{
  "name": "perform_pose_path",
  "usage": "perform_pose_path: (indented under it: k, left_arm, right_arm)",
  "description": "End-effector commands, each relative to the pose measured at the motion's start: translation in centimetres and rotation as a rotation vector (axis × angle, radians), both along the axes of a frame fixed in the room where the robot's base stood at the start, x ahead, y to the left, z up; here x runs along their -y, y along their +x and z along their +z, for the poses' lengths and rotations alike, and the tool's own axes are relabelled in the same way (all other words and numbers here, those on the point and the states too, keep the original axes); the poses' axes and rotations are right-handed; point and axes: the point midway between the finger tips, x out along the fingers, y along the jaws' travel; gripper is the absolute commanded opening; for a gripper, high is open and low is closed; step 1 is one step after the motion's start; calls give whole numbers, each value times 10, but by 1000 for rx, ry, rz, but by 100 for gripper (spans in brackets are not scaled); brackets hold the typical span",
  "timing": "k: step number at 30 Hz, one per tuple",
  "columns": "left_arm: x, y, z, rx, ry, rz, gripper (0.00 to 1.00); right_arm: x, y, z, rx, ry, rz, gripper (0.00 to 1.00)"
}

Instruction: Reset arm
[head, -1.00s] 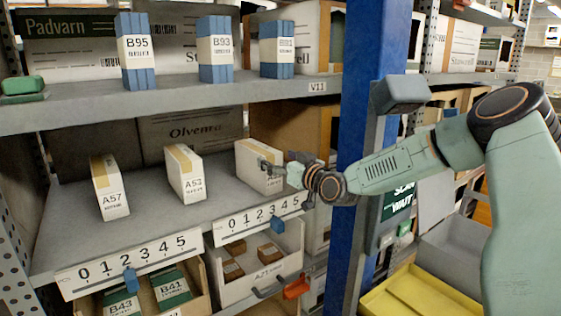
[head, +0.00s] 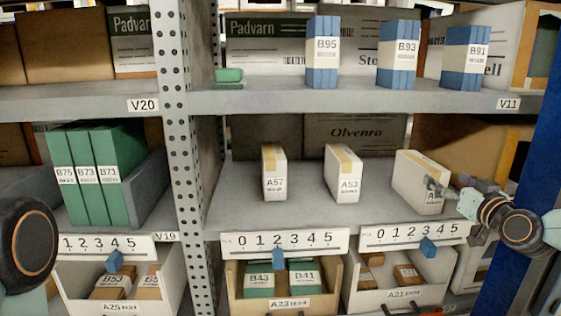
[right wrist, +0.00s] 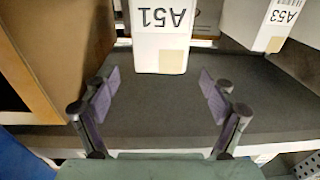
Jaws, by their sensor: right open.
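My right gripper (head: 445,191) is at the right of the head view, in front of the white box A51 (head: 414,178) and hiding part of its label. In the right wrist view its two fingers (right wrist: 158,82) are spread wide with nothing between them. The box A51 (right wrist: 160,48), upside down in that view, stands upright on the shelf just beyond the fingertips, with a gap on each side. Of my left arm only a dark round joint (head: 28,245) shows at the lower left; its gripper is out of view.
White boxes A53 (head: 343,176) and A57 (head: 273,174) stand on the same grey shelf (head: 310,205). Blue boxes B95 (head: 322,50), B93 and B91 stand above. A perforated post (head: 178,150) and a blue upright (head: 525,220) flank the bay. Bins hang below.

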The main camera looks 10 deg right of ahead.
Motion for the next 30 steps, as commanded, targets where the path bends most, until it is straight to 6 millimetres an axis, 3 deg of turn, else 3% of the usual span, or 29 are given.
perform_pose_path:
  k: [8, 30]
  left_arm:
    - [0, 0, 0, 0, 0, 0, 40]
    - [0, 0, 0, 0, 0, 0, 40]
  right_arm:
    - [3, 12, -1, -6, -10, -4, 84]
    - [7, 70, -1, 0, 0, 0, 84]
